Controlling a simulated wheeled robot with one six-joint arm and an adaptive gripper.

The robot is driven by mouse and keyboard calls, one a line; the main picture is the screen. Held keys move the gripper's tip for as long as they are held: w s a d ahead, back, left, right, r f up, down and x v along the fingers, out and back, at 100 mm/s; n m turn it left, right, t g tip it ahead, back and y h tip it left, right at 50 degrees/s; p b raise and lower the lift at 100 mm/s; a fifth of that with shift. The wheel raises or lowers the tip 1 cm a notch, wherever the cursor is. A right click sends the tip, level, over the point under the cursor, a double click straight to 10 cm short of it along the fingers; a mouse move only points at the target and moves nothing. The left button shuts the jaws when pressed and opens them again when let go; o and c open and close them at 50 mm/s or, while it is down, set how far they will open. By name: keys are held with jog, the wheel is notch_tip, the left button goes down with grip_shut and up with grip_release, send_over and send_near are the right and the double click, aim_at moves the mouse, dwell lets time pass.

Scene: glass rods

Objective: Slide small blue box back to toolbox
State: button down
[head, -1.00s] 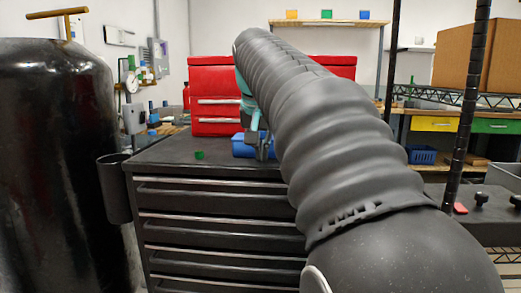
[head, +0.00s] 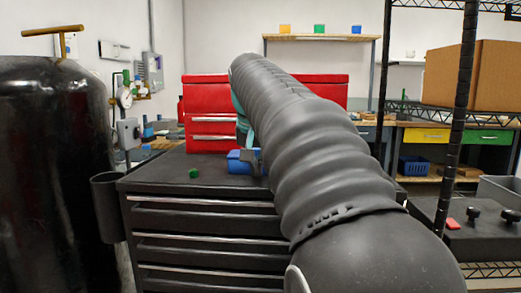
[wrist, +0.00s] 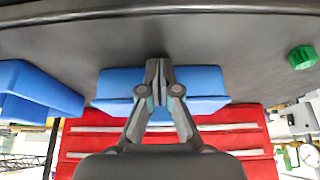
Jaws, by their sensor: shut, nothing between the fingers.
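A small blue box (head: 235,165) stands on the dark top of the tool cabinet (head: 160,180), in front of the red toolbox (head: 212,130). In the wrist view, which looks upside down, the blue box (wrist: 118,85) is in the middle with the red toolbox (wrist: 240,140) close behind it. My gripper (wrist: 158,64) is shut and empty, its fingers crossing in front of the box's middle. Whether they touch it I cannot tell. In the head view my gripper (head: 253,163) is at the box's right part, and my arm hides what lies further right.
A second blue box (wrist: 40,90) is at the left of the wrist view, apart from the first. A green cap-like piece (head: 194,173) sits on the cabinet top, left of the box. A large black tank (head: 55,170) stands left of the cabinet. The front cabinet top looks clear.

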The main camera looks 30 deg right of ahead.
aim_at(257, 152)
jog(key=shift+w+d+p, duration=0.5)
jog(key=shift+w, duration=0.2)
jog(key=shift+w+d+p, duration=0.45)
jog(key=shift+w+p, duration=0.05)
jog(key=shift+w, duration=0.15)
jog(key=shift+w+d, duration=0.5)
jog(key=shift+w, duration=0.3)
jog(key=shift+w+d, duration=0.55)
jog(key=shift+w, duration=0.2)
jog(key=shift+w+d, duration=0.5)
jog(key=shift+w, duration=0.3)
jog(key=shift+v, duration=3.4)
jog(key=shift+s+a+f, duration=0.1)
